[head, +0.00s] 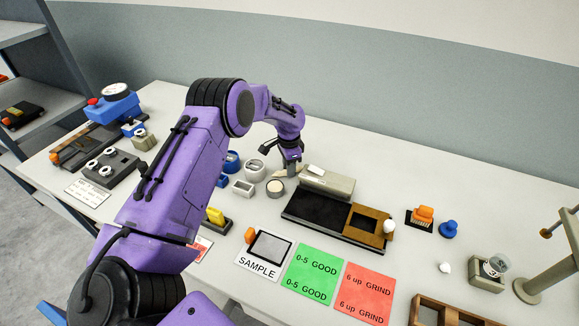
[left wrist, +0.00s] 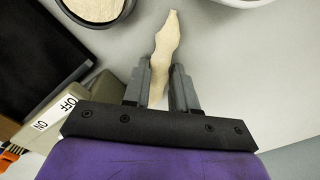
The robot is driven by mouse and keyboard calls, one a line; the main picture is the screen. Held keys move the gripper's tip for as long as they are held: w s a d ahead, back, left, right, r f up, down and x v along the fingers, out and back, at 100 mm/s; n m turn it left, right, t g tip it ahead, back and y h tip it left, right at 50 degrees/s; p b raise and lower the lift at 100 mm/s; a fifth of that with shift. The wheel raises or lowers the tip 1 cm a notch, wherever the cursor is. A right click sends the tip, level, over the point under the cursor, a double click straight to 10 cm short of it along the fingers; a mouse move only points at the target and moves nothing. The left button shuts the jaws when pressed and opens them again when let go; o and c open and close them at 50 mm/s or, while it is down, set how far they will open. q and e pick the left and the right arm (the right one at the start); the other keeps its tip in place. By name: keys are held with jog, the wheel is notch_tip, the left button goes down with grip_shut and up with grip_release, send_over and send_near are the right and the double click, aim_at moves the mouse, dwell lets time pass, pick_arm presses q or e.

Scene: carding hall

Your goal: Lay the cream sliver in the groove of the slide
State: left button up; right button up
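The cream sliver (left wrist: 166,45) is a thin, tapering, pale strip in the left wrist view. Its near part lies between the two fingers of my left gripper (left wrist: 160,88), which press close on both sides of it; its far end points away from me. In the head view my left gripper (head: 291,170) points down behind the round cream-filled dish (head: 275,188), left of the grey switch box. A long black bed (head: 315,211) with a brown frame (head: 368,224) at its right end looks like the slide. No groove can be made out. My right gripper is out of view.
The grey box (head: 327,182) marked ON and OFF stands behind the black bed. A SAMPLE card (head: 263,258), a green card (head: 313,275) and a red card (head: 363,295) lie in front. The back right is clear.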

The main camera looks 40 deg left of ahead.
pick_arm(q)
jog(key=shift+o, duration=1.2)
jog(key=shift+a, duration=0.1)
